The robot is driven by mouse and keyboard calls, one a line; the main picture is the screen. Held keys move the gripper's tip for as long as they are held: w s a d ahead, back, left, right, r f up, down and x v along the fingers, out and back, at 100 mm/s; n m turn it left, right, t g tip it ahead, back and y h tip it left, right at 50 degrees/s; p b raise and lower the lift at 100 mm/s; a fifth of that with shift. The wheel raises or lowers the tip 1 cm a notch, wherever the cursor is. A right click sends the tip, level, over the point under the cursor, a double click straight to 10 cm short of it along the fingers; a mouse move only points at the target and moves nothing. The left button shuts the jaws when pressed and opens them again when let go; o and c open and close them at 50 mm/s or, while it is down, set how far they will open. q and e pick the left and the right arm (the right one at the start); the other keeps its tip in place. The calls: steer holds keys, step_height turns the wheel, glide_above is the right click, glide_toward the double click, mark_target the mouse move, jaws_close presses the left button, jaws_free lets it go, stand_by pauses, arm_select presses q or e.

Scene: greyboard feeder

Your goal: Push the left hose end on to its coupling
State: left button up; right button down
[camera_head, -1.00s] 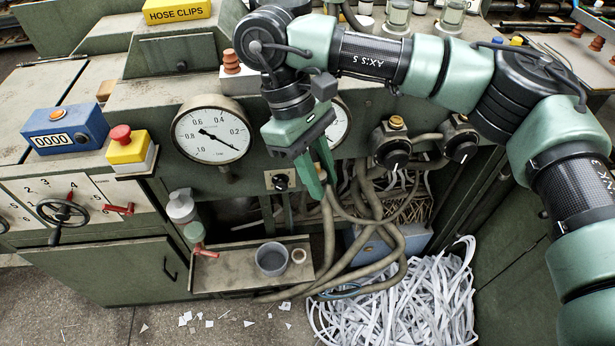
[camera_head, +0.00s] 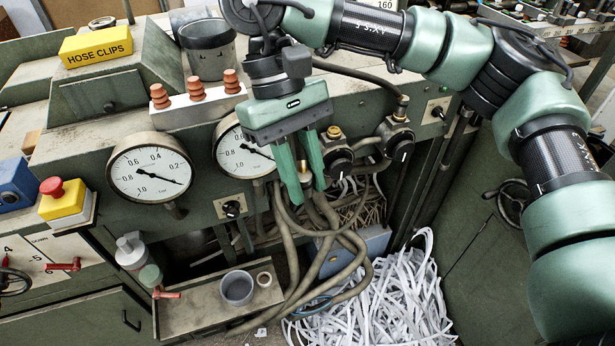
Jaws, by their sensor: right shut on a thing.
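My right gripper (camera_head: 304,197) points down in front of the green machine. Its green fingers are shut on the left hose end (camera_head: 303,186), which shows a brass-coloured fitting between them. The grey-brown hose (camera_head: 322,212) hangs below the fingers in loops. To the right of the fingers is the left coupling (camera_head: 334,131), a bare brass stub above a black valve knob (camera_head: 338,163). The hose end is apart from it and lower. A second valve (camera_head: 397,141) further right has a dark hose joined above it. My left gripper is not in view.
Two pressure gauges (camera_head: 150,173) are left of the gripper. A small shelf (camera_head: 190,312) with a grey cup (camera_head: 237,288) is below. Loose hoses and shredded paper (camera_head: 385,300) lie under the valves. A yellow hose clips box (camera_head: 96,46) stands upper left.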

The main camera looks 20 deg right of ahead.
steer(key=w+a+m+y, duration=0.1)
steer(key=w+a+m, duration=0.3)
steer(key=w+a, duration=0.3)
steer(key=a, duration=0.2)
steer(key=shift+w+a+y, duration=0.3)
steer(key=shift+w, duration=0.05)
steer(key=s+d+f, duration=0.5)
steer(key=d+f, duration=0.2)
steer(key=d, duration=0.2)
steer(key=s+d+f, duration=0.5)
steer(key=d+f, duration=0.3)
steer(key=d, duration=0.2)
steer(key=w+a+r+n+h, duration=0.2)
steer(key=w+a+r+n, duration=0.2)
steer(key=a+r+n, duration=0.3)
steer(key=a+r, duration=0.3)
steer(key=a, duration=0.3)
steer(key=shift+n+t+h, duration=0.3)
steer(key=shift+t+h, duration=0.1)
